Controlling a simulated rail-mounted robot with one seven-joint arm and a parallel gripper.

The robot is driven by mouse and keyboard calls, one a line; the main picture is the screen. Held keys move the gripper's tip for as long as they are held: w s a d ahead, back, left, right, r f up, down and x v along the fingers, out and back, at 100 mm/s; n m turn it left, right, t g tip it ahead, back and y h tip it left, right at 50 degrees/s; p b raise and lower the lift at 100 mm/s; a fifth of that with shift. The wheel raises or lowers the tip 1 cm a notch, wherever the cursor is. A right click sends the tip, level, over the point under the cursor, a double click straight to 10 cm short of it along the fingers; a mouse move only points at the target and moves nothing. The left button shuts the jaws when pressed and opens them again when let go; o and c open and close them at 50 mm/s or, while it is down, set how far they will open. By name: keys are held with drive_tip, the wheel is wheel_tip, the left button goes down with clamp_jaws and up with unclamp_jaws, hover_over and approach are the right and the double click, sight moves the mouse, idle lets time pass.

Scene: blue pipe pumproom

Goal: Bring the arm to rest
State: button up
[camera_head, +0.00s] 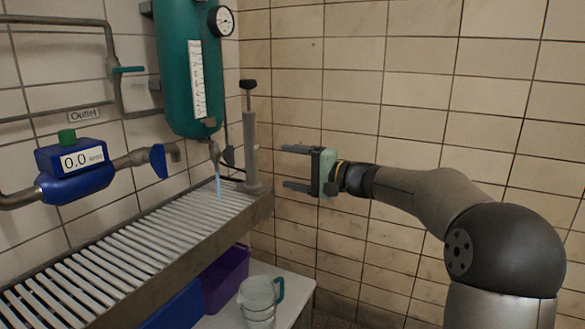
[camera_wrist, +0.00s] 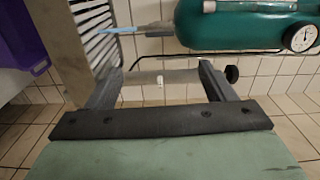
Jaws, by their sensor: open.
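My gripper (camera_head: 297,168) is held out level toward the left, in front of the tiled wall and a little right of the grey hand pump (camera_head: 250,140). Its two fingers are apart with nothing between them. In the wrist view my gripper (camera_wrist: 155,85) is also open, with the grey pump body lying across the picture beyond the fingertips. I see no contact between the fingers and the pump. My arm reaches in from the right, bent at the elbow.
A slatted rack (camera_head: 130,250) runs along the left wall. A green tank (camera_head: 188,70) with a gauge (camera_head: 221,20) hangs above it. A blue meter (camera_head: 75,172) reads 0.0. A clear jug (camera_head: 258,297) stands on a low white table by a purple bin (camera_head: 226,278).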

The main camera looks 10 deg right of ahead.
drive_tip(key=s+a+r+n+g+h+p, duration=0.2)
drive_tip(key=s+a+g+h+p, duration=0.1)
drive_tip(key=s+p, duration=0.55)
drive_tip(key=s+a+r+n+g+h+p, duration=0.1)
drive_tip(key=s+a+g+h+p, duration=0.2)
drive_tip(key=s+p, duration=0.55)
drive_tip(key=s+d+r+n+g+h+p, duration=0.1)
drive_tip(key=s+d+r+h+p, duration=0.1)
drive_tip(key=s+p, duration=0.4)
drive_tip(key=s+d+r+n+g+h+p, duration=0.1)
drive_tip(key=s+d+h+p, duration=0.3)
drive_tip(key=s, duration=0.6)
drive_tip(key=s+d+r+n+g+h+p, duration=0.1)
drive_tip(key=s+d+r+h+p, duration=0.1)
drive_tip(key=s+d+p, duration=0.3)
drive_tip(key=s+r+p, duration=0.1)
drive_tip(key=s+p, duration=0.2)
drive_tip(key=shift+n+h+p, duration=0.3)
drive_tip(key=shift+h+p, duration=0.1)
drive_tip(key=shift+w+d, duration=0.1)
idle(1.5)
